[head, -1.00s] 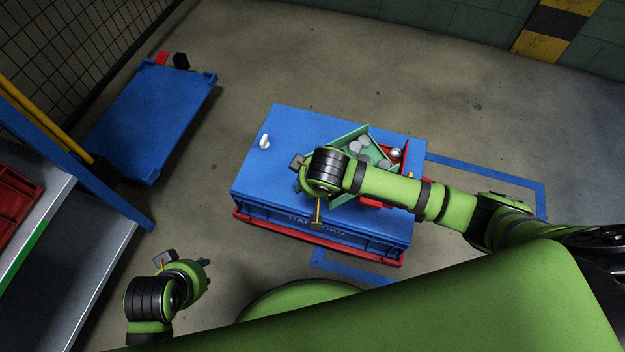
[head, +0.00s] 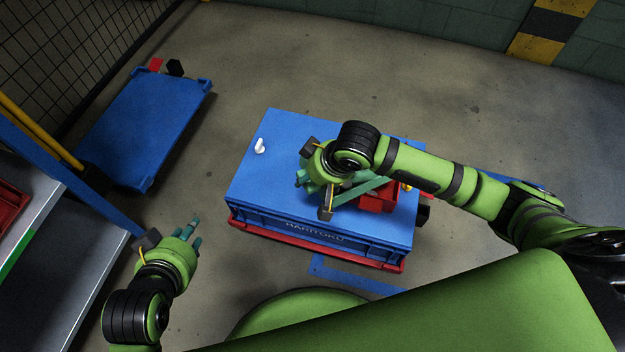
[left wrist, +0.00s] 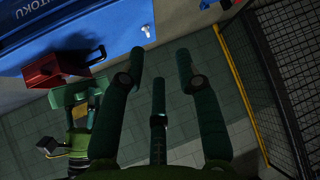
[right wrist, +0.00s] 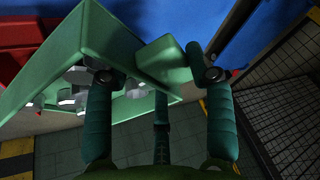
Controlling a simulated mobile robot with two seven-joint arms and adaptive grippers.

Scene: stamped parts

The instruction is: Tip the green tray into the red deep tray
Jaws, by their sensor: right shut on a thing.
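The green tray (head: 362,189) is tilted beside and partly over the red deep tray (head: 378,199), with mostly its edge showing in the head view. My right gripper (right wrist: 165,85) is shut on the green tray's block-like grip. In the right wrist view, several grey metal parts (right wrist: 72,95) are gathered inside the green tray (right wrist: 95,30). The red deep tray (left wrist: 58,68), with a dark handle, stands on the blue surface in the left wrist view; its inside is largely hidden. My left gripper (head: 194,232) is open and empty, left of the blue crate.
Both trays are on or above a closed blue crate (head: 255,185) with a red base (head: 300,242). A small white object (head: 260,146) lies on its lid. A blue platform (head: 140,125) stands at the left, near shelves (head: 75,235). The floor behind the crate is clear.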

